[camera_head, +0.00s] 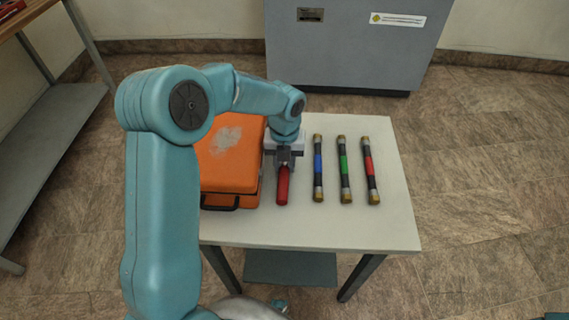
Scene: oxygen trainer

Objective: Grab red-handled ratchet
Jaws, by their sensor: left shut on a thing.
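The red-handled ratchet (283,187) is on or just above the pale table, right beside the orange case. Its red handle points toward the near edge. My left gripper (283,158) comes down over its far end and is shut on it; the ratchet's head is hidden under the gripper. I cannot tell whether the ratchet touches the tabletop. My right gripper is not in view.
The orange case (228,165) lies close on the left. Three dark rods with blue (318,167), green (344,165) and red (369,165) bands lie to the right on the table (300,228). A grey cabinet (345,45) stands behind. The table's near part is clear.

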